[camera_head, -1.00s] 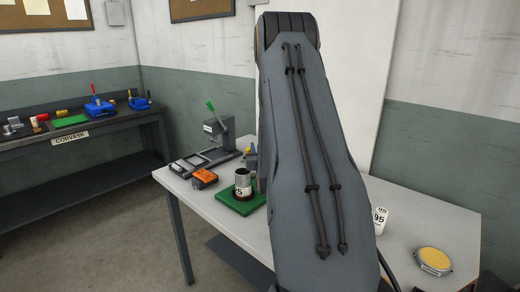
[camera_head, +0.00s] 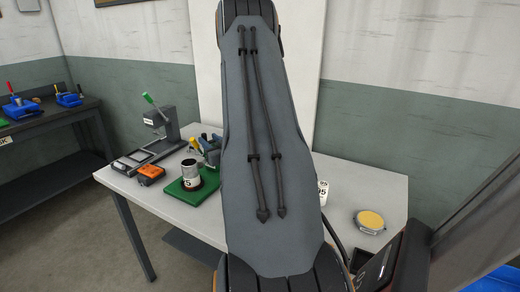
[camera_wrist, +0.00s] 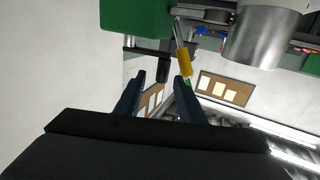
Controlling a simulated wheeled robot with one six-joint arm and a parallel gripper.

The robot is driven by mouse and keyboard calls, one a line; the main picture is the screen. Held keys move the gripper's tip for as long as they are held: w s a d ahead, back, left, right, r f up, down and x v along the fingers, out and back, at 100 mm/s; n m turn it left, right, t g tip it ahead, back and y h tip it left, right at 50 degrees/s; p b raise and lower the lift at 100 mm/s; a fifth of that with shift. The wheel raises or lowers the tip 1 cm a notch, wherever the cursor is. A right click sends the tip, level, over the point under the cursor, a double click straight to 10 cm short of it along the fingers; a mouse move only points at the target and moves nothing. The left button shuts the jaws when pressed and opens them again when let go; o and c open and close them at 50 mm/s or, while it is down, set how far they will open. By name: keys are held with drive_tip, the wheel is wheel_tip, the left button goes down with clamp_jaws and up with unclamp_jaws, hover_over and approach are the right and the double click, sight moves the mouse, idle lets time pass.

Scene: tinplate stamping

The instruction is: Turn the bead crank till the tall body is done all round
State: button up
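A grey metal can (camera_head: 190,168) with a dark-marked white label stands on a green base (camera_head: 180,198) on the table, left of my arm. A bare metal cylinder (camera_wrist: 262,38), likely the tall body, shows at the upper right of the wrist view. Left of it are a green block (camera_wrist: 150,18) and a dark handle (camera_wrist: 163,68), which looks like the crank grip. My gripper (camera_wrist: 157,82) is open, its fingers apart with the dark handle just ahead of the gap. I cannot tell whether they reach around it. In the head view my arm hides the gripper.
A yellow-handled lever (camera_wrist: 183,60) is close to the right finger. A dark bench stands at left.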

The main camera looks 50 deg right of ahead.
drive_tip(key=s+a+m+g+h+b, duration=0.1)
drive_tip(key=s+a+m+b, duration=0.25)
drive_tip(key=s+m, duration=0.45)
drive_tip(key=s+a+m+h+b, duration=0.1)
drive_tip(key=s+a+m+b, duration=0.3)
drive_tip(key=m, duration=0.7)
drive_tip(key=shift+m, duration=0.3)
drive_tip(key=p+x, duration=0.1)
drive_tip(key=x, duration=0.3)
drive_tip(key=p+x, duration=0.1)
drive_tip(key=x, duration=0.3)
drive_tip(key=p+x, duration=0.1)
drive_tip(key=x, duration=0.3)
drive_tip(key=shift+d+f, duration=0.35)
drive_tip(key=shift+d, duration=0.15)
drive_tip(key=s+d+n+t+y, duration=0.2)
drive_tip(key=s+d+n+y, duration=0.3)
drive_tip(key=s+d+y, duration=0.3)
drive_tip(key=s+h+b, duration=0.1)
drive_tip(key=s+b, duration=0.1)
drive_tip(key=s, duration=0.7)
drive_tip(key=shift+s+d, duration=0.25)
drive_tip(key=shift+s, duration=0.05)
